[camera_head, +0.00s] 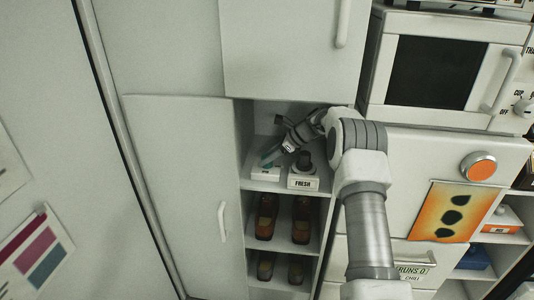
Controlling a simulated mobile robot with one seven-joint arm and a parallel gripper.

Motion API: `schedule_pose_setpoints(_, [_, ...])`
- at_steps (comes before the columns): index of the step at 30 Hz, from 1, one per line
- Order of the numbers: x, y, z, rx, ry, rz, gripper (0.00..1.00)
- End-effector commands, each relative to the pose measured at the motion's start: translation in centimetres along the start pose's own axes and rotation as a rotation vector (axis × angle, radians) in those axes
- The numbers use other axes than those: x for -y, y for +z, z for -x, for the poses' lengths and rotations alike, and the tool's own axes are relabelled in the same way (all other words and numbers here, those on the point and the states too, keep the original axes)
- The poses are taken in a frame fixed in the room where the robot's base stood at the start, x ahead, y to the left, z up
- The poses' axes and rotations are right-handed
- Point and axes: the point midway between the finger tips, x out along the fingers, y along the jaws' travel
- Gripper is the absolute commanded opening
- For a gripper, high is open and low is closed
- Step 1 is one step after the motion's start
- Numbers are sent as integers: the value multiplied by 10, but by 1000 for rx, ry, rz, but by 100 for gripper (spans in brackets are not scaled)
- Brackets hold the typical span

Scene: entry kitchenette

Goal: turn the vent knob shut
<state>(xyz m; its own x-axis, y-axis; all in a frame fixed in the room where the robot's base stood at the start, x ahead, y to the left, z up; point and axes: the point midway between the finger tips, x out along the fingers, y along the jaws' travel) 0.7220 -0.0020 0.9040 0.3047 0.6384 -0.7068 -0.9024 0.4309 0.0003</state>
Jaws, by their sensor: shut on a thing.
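My gripper (270,157) reaches into an open cabinet from the right, angled down and to the left over its top shelf. It is shut on a small teal piece (267,163), which looks like the vent knob, on top of a white block (265,174). The piece is small and partly covered by the fingers, so I cannot tell its turn angle. To its right stands a white block labelled FRESH (303,183), with a dark round piece (304,160) on top.
Shoes (266,216) stand on the shelves below. A cabinet door (185,190) is at the left. At the right are a microwave (432,72), a front panel with an orange round knob (479,166) and an orange picture (455,211). My arm covers the cabinet's right side.

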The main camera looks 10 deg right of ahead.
Motion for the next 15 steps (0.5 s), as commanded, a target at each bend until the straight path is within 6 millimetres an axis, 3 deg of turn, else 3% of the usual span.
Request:
schedule_pose_setpoints(12, [-1,-1,-1,-1,7,6,0])
schedule_pose_setpoints(13, [-1,-1,-1,-1,7,6,50])
schedule_pose_setpoints(15, [0,-1,-1,-1,7,5,63])
